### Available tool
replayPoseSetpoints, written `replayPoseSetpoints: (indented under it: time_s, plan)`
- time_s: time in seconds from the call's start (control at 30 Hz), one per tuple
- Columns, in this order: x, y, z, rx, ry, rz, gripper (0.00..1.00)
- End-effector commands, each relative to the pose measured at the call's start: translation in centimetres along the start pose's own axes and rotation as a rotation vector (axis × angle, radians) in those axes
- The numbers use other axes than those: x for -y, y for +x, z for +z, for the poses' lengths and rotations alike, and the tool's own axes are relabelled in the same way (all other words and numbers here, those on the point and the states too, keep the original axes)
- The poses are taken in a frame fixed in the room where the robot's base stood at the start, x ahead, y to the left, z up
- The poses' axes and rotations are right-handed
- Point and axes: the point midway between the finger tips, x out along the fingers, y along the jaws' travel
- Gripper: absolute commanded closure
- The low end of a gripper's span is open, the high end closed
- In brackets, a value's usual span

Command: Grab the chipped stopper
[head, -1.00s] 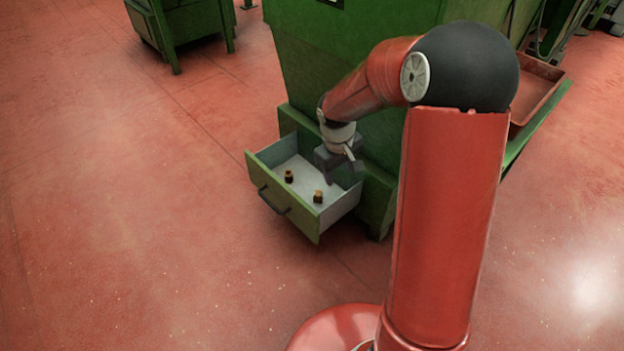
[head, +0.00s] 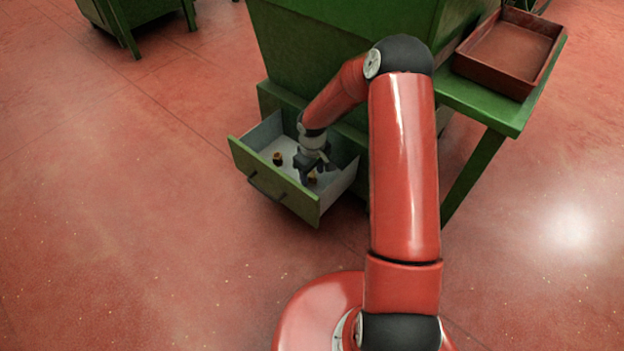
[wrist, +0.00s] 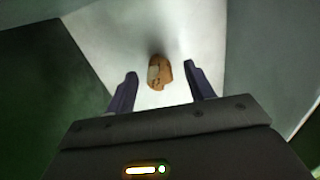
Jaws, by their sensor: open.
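My gripper (head: 311,168) reaches down into the open green drawer (head: 272,191). It is open, and its two fingers (wrist: 158,88) show in the wrist view. A cork stopper (wrist: 158,72) with a pale patch on its left side, which looks like a chip, lies between and slightly beyond the fingertips, apart from both. In the head view this stopper (head: 312,178) is partly hidden by my gripper. A second cork stopper (head: 278,158) stands in the drawer to the left of my gripper; whether it is chipped is too small to tell.
The drawer's pale inner walls (head: 262,135) rise close around my gripper. The green cabinet (head: 330,40) stands behind the drawer. A red-brown tray (head: 508,52) rests on a green side table (head: 500,115) at the right.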

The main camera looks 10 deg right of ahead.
Motion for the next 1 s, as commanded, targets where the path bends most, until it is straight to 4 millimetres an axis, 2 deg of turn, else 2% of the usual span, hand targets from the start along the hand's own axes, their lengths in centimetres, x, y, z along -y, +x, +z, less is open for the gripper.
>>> replayPoseSetpoints:
  time_s: [0.03, 0.1, 0.33, 0.7, 1.0]
  plan:
    - [0.01, 1.04, 0.07, 0.002, 0.000, -0.002, 0.47]
    - [0.02, 1.73, 0.06, 0.002, 0.001, -0.001, 0.47]
    - [-0.03, 1.84, 0.05, 0.000, 0.001, 0.001, 0.47]
    - [-0.03, 1.82, 0.07, 0.001, 0.001, 0.000, 0.94]
    - [-0.05, 1.58, 0.07, 0.001, 0.001, 0.001, 0.94]
